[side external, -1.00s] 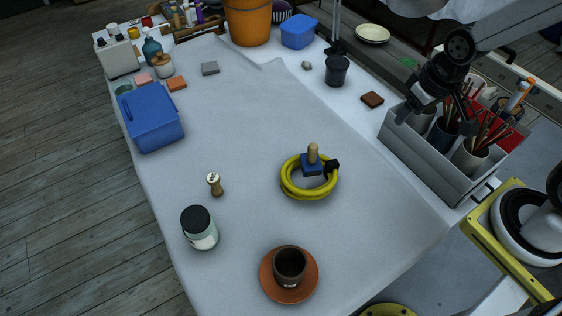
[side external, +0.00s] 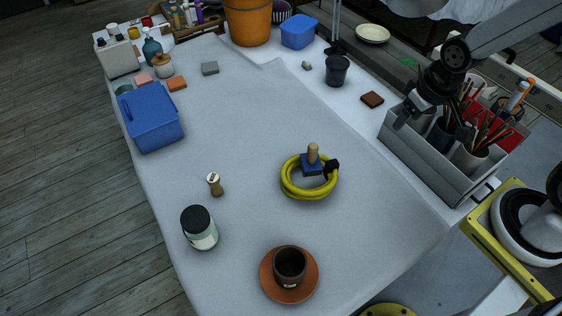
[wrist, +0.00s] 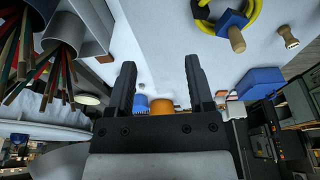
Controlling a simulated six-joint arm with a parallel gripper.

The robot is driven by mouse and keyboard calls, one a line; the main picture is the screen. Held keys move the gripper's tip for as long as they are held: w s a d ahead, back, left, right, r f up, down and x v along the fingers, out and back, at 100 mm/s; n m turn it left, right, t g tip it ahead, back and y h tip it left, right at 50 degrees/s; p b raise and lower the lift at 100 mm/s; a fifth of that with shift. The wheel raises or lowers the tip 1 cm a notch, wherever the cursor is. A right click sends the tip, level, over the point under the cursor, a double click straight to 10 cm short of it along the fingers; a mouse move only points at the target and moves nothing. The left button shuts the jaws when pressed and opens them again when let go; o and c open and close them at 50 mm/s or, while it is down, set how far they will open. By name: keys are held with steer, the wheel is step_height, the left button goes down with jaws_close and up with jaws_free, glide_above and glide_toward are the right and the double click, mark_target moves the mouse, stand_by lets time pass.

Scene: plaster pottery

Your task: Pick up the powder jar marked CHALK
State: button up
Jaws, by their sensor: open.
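A jar with a black lid and a pale green and white body (side external: 200,234) stands upright at the near left of the cloth-covered table in the side view. Its marking is too small to read. It does not show in the wrist view. My gripper (side external: 402,116) is at the right, above the left part of the grey brush caddy, far from the jar. In the wrist view my gripper (wrist: 159,66) is open, with its two dark fingers apart and nothing between them.
A small wooden stamp-like piece (side external: 215,184) stands just behind the jar. A brown cup (side external: 290,265) on an orange saucer (side external: 268,285) is at its right. A yellow coil (side external: 296,192) surrounds a blue block tool. The grey caddy (side external: 428,167) holds brush pots.

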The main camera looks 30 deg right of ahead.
steer(key=o, duration=0.4)
steer(key=shift+o, duration=0.2)
steer(key=w+a+f+n+t+y, duration=0.1)
steer(key=w+a+f+n+t, duration=0.25)
steer(key=w+a, duration=0.5)
steer(key=n+t+y, duration=0.3)
steer(key=n+y, duration=0.5)
steer(key=y, duration=0.4)
glide_toward(200, 217)
steer(key=shift+x, duration=3.1)
steer(key=shift+a, duration=0.1)
